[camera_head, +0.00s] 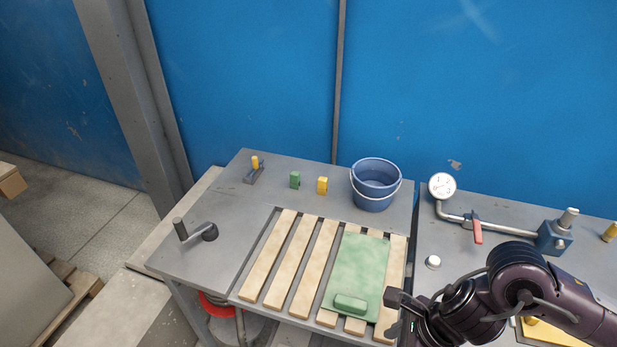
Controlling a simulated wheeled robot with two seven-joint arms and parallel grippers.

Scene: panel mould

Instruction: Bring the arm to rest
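My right gripper (398,312) and arm come in from the lower right, over the front right corner of the slatted area. The gripper is beside the lower right edge of a green panel (362,262). I cannot tell whether its fingers are open or shut, and I see nothing clearly held in it. The green panel lies flat on pale wooden slats (283,257), with a raised green block-like handle (349,303) at its near edge. My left gripper is not in view.
A crank handle (195,231) is at left. A gauge (441,186) on a pipe with a red lever (478,232) is at right.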

